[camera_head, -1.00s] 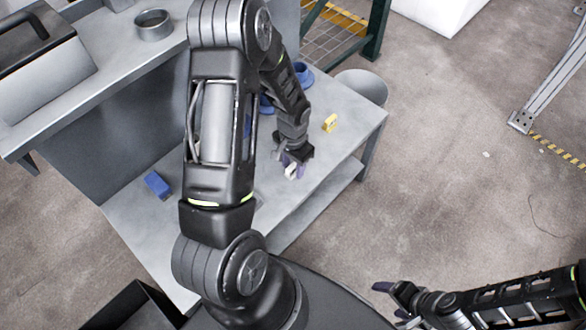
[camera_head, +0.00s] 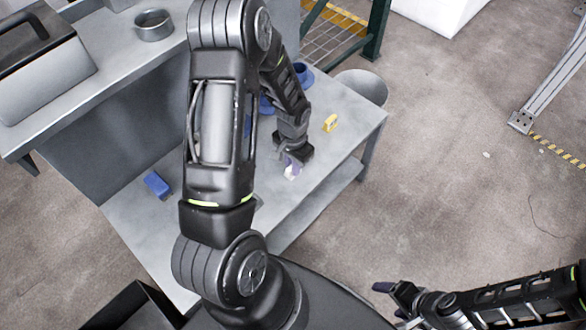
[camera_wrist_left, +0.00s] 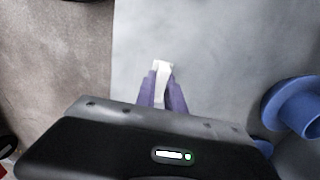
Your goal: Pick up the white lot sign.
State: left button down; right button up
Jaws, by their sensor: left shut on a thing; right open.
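The white lot sign (camera_wrist_left: 162,69) sits between the purple fingers of my left gripper (camera_wrist_left: 162,88) in the left wrist view. The fingers are shut on it from both sides. In the head view the sign (camera_head: 291,171) is a small white piece at the tips of my left gripper (camera_head: 290,167), over the front part of the grey table (camera_head: 330,160). I cannot tell whether it still touches the tabletop. My right gripper (camera_head: 393,294) is open and empty, low at the right, away from the table.
A yellow block (camera_head: 330,123) stands on the table near the left gripper. A blue block (camera_head: 157,185) lies at the table's left. Blue round parts (camera_head: 303,73) stand at the back, and one shows in the wrist view (camera_wrist_left: 295,105). A raised shelf holds a metal ring (camera_head: 153,25).

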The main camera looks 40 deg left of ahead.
dwell(0.3)
pick_arm(q)
notch_tip(320, 180, up, 10)
jog(key=shift+r+p, duration=0.1)
jog(key=shift+p, duration=0.8)
pick_arm(e)
jog(key=shift+r, duration=0.9)
pick_arm(q)
jog(key=shift+w, duration=0.1)
jog(key=w+d+r, duration=0.6)
jog(key=d+r, duration=0.1)
jog(key=r, duration=0.4)
jog(key=w+d+r+n, duration=0.1)
jog(key=w+d+r, duration=0.6)
jog(key=r, duration=0.5)
jog(key=shift+d, duration=0.5)
pick_arm(e)
jog(key=shift+c, duration=0.4)
